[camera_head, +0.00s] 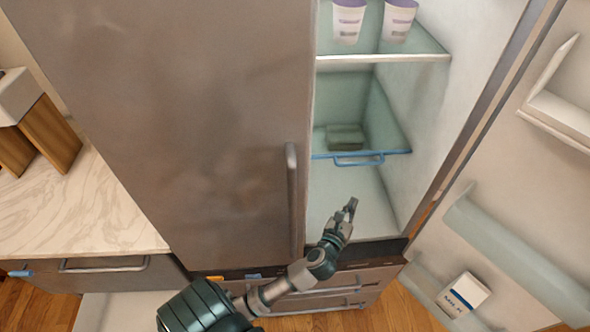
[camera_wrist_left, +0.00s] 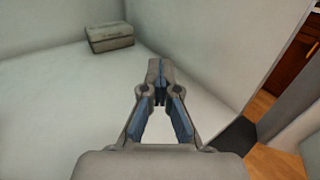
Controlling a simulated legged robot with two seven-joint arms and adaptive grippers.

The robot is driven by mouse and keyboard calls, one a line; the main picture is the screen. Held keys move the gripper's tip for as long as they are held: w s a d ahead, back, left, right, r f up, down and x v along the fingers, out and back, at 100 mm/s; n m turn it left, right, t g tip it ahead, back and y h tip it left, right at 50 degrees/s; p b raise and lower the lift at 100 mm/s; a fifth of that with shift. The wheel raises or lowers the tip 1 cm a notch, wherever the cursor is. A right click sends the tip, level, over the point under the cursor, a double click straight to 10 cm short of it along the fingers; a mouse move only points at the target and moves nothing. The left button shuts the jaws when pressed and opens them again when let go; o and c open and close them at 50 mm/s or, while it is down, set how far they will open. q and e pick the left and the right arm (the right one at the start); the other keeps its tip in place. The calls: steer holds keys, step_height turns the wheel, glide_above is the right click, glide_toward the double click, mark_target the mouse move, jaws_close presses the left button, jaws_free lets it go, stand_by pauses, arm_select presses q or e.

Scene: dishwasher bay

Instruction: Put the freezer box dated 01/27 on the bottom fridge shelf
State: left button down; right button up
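A grey box (camera_wrist_left: 110,37) lies on the white fridge surface near the back left corner in the wrist view. A grey-green box (camera_head: 345,137) shows in the head view behind the blue-edged front; it looks like the same box. No date is readable. The bottom fridge shelf (camera_head: 335,188) is otherwise bare. My left gripper (camera_head: 347,212) is over its front part, apart from the box. In the wrist view its fingertips (camera_wrist_left: 160,78) meet with nothing between them. My right gripper is not in view.
Two white cups (camera_head: 347,20) stand on the upper shelf (camera_head: 385,58). A blue handle (camera_head: 358,160) crosses the opening above my gripper. The open door (camera_head: 525,190) is at right, with a white carton (camera_head: 462,295) in its low bin. The closed door (camera_head: 190,120) stands left.

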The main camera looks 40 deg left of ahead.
arm_select(q)
steer(key=w+a+r+n+g+y, duration=0.3)
steer(key=w+a+n+g+y, duration=0.1)
steer(key=a+y, duration=0.4)
steer(key=shift+w+a+n+g, duration=0.3)
steer(key=shift+w+a+n, duration=0.6)
steer(key=shift+a+n, duration=0.15)
steer(key=shift+d+r, duration=0.1)
steer(key=shift+d, duration=0.35)
